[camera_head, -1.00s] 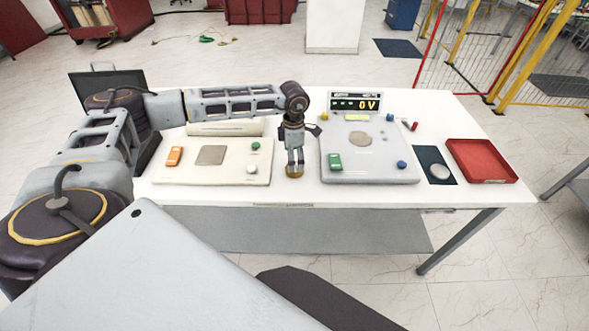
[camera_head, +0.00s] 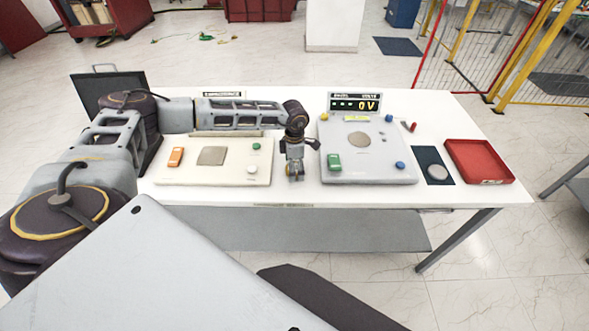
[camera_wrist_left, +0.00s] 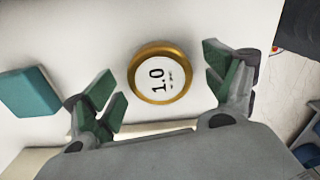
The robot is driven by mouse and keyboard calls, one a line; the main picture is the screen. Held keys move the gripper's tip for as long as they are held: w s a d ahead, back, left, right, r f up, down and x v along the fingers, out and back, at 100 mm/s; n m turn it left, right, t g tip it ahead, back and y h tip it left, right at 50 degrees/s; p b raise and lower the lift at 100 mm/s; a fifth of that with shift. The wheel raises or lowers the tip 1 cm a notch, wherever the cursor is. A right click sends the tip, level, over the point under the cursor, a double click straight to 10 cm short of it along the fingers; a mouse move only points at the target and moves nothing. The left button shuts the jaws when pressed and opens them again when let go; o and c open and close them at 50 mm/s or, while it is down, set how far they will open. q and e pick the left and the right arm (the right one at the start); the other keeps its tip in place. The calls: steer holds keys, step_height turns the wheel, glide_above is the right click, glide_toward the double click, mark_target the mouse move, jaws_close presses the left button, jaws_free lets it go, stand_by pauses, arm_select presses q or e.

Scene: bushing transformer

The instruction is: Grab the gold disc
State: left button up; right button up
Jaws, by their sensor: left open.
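The gold disc (camera_wrist_left: 171,54) shows in the left wrist view, a round gold-rimmed piece with a white face reading "1.0", flat on the white table. My left gripper (camera_wrist_left: 160,84) is open, with one green-padded finger to each side of the disc. No contact between fingers and disc is visible. In the head view my left gripper (camera_head: 295,174) points down at the table between the two panels. Only a small gold patch of the disc (camera_head: 288,170) shows there; the gripper hides the rest. My right gripper is in neither view.
A cream panel (camera_head: 230,175) is left of the gripper. A grey panel (camera_head: 370,173) with a "0 V" display (camera_head: 355,104) is right of it. A dark mat (camera_head: 432,156) bearing a silver disc (camera_head: 437,173) and a red tray (camera_head: 478,160) are farther right.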

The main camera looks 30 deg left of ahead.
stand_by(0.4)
arm_select(q)
steer(key=c, duration=1.3)
